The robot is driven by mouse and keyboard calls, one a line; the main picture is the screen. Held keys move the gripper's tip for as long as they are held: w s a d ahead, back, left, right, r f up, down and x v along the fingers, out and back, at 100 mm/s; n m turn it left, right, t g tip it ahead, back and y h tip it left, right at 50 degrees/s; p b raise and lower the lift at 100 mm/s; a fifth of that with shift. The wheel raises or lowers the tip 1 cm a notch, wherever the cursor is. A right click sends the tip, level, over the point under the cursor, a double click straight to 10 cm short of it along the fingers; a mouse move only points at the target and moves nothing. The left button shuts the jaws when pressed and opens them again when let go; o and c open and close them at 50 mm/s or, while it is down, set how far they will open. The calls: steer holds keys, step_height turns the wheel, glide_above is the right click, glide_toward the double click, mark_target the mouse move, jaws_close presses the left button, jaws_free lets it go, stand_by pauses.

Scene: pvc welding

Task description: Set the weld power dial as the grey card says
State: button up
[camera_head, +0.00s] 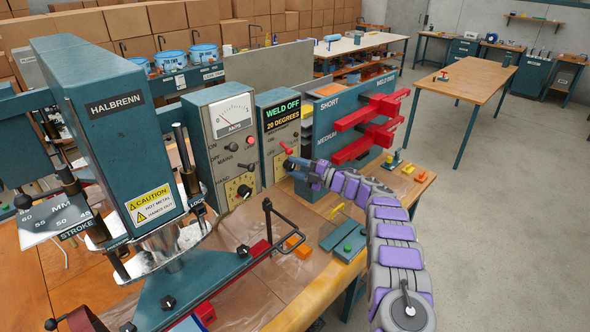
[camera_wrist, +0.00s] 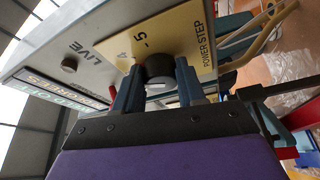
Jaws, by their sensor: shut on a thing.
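The weld power dial is a black round knob (camera_wrist: 159,68) on a yellow plate (camera_wrist: 188,32) marked POWER STEP, in the wrist view. The numeral 5 shows just beyond the knob and part of another numeral is at its side; its setting is not readable. My gripper (camera_wrist: 158,84) has one finger on each side of the knob and is shut on it. In the head view my gripper (camera_head: 293,166) is at the front of the weld box (camera_head: 270,106), whose display reads WELD OFF, 20 DEGREES, and it covers the dial. I cannot pick out the grey card.
A LIVE switch (camera_wrist: 69,65) sits beside the yellow plate. Left of the weld box stands an amps meter box (camera_head: 220,150) with its own knob (camera_head: 243,190). Red racks (camera_head: 368,126) are close on the right. A black bar handle (camera_head: 268,222) stands in front on the bench.

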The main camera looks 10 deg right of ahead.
steer(key=shift+f+n+h+b, duration=0.1)
steer(key=shift+n+h+b, duration=0.35)
steer(key=shift+n, duration=0.75)
steer(key=shift+s+n+g+h+b, duration=0.1)
steer(key=shift+n+g+h+b, duration=0.25)
steer(key=shift+n, duration=0.65)
steer(key=shift+f, duration=0.1)
steer(key=o, duration=1)
steer(key=shift+o, duration=0.3)
steer(key=shift+r, duration=0.25)
steer(key=p+v, duration=0.2)
steer(key=v, duration=1.5)
steer(key=shift+d, duration=0.3)
